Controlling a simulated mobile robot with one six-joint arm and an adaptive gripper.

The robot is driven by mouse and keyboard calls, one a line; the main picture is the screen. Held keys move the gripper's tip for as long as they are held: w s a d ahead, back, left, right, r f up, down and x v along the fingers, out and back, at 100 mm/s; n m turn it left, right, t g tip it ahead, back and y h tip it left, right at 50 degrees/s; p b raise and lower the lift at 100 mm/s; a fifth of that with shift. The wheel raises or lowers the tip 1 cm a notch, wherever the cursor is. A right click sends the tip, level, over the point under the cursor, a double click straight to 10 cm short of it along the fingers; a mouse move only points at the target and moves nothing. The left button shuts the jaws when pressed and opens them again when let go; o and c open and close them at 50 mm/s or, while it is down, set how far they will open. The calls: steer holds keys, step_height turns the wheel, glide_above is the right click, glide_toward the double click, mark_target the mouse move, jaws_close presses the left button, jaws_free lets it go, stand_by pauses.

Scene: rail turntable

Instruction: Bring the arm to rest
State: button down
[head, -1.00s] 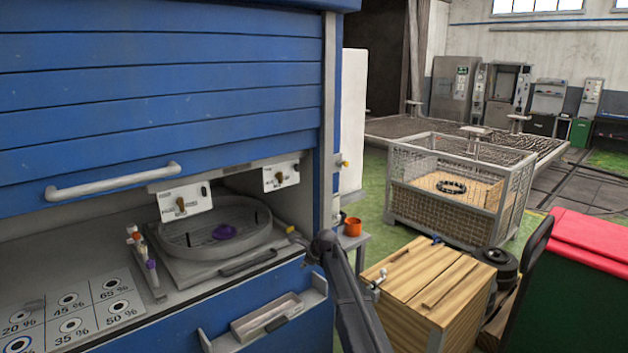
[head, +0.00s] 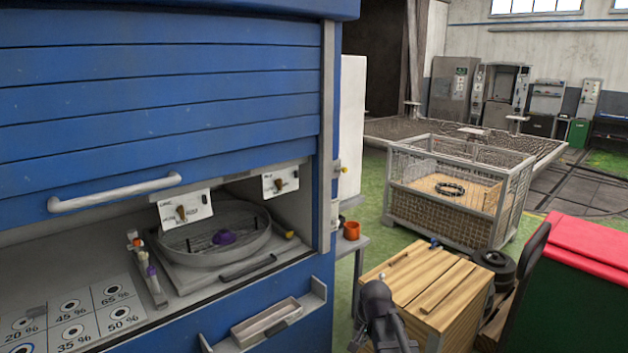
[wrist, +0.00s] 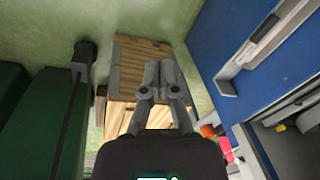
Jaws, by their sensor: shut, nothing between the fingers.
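My gripper (wrist: 160,72) shows in the wrist view with its two fingers together and nothing between them. It points down over the wooden box (wrist: 145,55) and the green floor, apart from the blue cabinet at the right. In the head view, part of my dark arm (head: 382,315) stands in front of the wooden box (head: 425,285), clear of the blue cabinet (head: 160,100). I cannot make out the fingertips in the head view.
The cabinet's open bay holds a round grey tray (head: 185,243) with a purple piece (head: 224,237). A red-lidded green bin (head: 590,250) stands right, a mesh crate (head: 400,210) behind. Green floor lies between.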

steer(key=s+d+n+g+h, duration=0.1)
steer(key=s+d+n, duration=0.3)
steer(key=s, duration=0.7)
steer(key=shift+s+r+n+g+p, duration=0.3)
steer(key=shift+r+n+p, duration=0.1)
steer(key=shift+n, duration=0.3)
steer(key=shift+d, duration=0.1)
